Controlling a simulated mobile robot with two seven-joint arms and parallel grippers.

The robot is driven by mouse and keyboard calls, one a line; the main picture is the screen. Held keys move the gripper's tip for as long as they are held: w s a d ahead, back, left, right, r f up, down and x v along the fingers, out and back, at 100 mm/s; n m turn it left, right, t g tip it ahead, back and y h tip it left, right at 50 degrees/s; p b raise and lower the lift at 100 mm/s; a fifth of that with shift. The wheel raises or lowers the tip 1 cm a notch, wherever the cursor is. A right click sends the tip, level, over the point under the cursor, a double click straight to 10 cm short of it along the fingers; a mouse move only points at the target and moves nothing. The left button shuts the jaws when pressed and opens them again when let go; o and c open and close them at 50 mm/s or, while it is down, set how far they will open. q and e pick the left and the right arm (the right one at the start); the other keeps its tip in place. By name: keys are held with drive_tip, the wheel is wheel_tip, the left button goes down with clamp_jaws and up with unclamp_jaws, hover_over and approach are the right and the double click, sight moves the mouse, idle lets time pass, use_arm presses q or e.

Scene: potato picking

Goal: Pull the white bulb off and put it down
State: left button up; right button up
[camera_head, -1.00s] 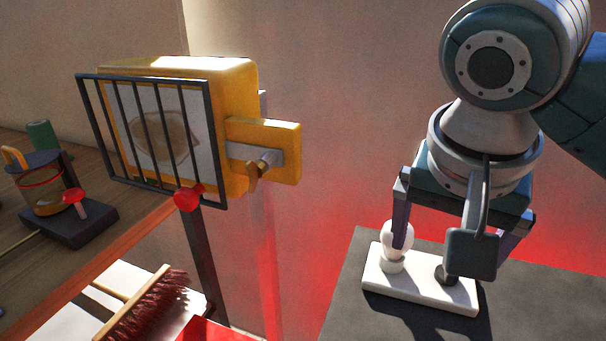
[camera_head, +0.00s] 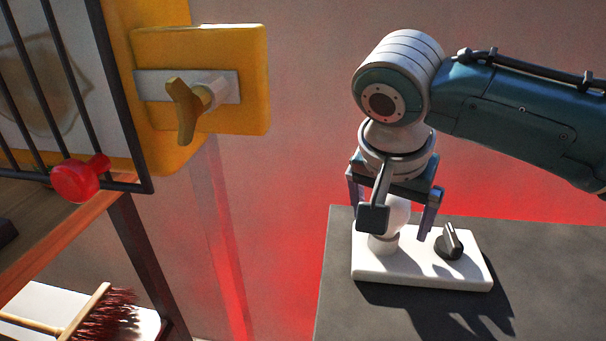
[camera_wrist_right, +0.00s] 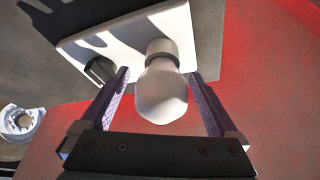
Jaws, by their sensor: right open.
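The white bulb (camera_head: 396,216) stands upright in a socket on a white base plate (camera_head: 372,268). A dark knob (camera_head: 449,243) sits on the right part of the plate. My right gripper (camera_head: 392,216) is open above the plate, with its fingers on either side of the bulb; part of the bulb is hidden behind my wrist parts. In the right wrist view, the bulb (camera_wrist_right: 162,92) lies between the two open fingers (camera_wrist_right: 164,100), with visible gaps on both sides. My left gripper is not in view.
The plate rests on a dark grey table (camera_head: 345,310). At the left are a yellow box (camera_head: 255,85) with a barred front, a wing-shaped handle (camera_head: 184,108) and a red knob (camera_head: 75,181). A brush (camera_head: 105,318) lies at the lower left.

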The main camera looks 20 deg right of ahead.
drive_tip(key=shift+w+d+f, duration=0.1)
drive_tip(key=shift+f, duration=0.1)
drive_tip(key=c, duration=1.3)
drive_tip(key=o, duration=0.7)
drive_tip(key=c, duration=0.8)
drive_tip(key=shift+o, duration=0.2)
drive_tip(key=shift+r+p, duration=1.4)
drive_tip(key=shift+p, duration=0.45)
drive_tip(key=shift+r+p, duration=0.5)
drive_tip(key=shift+p, duration=0.25)
